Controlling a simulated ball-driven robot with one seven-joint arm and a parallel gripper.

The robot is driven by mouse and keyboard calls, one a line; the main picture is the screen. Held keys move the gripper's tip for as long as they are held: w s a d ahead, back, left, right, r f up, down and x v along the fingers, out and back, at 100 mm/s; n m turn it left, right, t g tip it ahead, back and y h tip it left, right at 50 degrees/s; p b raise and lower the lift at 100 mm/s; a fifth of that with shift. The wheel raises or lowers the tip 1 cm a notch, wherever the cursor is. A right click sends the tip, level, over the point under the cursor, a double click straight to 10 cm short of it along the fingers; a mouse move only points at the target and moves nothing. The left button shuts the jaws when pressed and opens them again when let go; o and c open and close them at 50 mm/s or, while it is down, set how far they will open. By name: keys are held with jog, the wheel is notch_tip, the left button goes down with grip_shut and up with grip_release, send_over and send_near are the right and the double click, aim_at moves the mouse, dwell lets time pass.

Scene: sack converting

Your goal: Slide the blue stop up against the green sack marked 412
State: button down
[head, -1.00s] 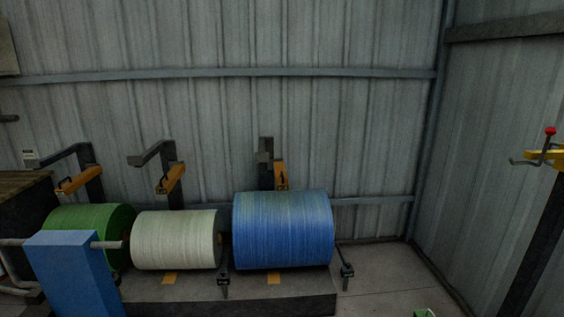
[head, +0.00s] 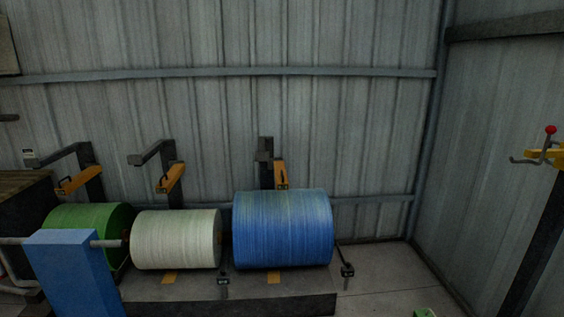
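The head view shows no sack marked 412 that I can make out. A blue upright block (head: 72,272) stands at the lower left with a grey bar through its top; I cannot tell whether it is the blue stop. A green roll (head: 88,222) lies behind it, partly hidden by the block and bar. A small green piece (head: 425,313) is cut off at the bottom edge, and I cannot tell what it is. My gripper is not in view.
A white roll (head: 176,239) and a large blue roll (head: 284,230) lie in a row on a low dark platform (head: 290,303). Orange-armed brackets (head: 170,178) stand behind. A post with a red knob (head: 550,130) stands at right.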

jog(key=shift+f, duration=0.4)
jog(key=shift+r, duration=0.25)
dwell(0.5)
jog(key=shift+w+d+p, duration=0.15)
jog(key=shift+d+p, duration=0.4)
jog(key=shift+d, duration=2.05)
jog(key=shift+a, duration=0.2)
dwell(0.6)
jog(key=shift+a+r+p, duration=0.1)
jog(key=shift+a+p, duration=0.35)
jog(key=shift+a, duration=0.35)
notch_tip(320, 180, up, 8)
jog(key=p, duration=0.7)
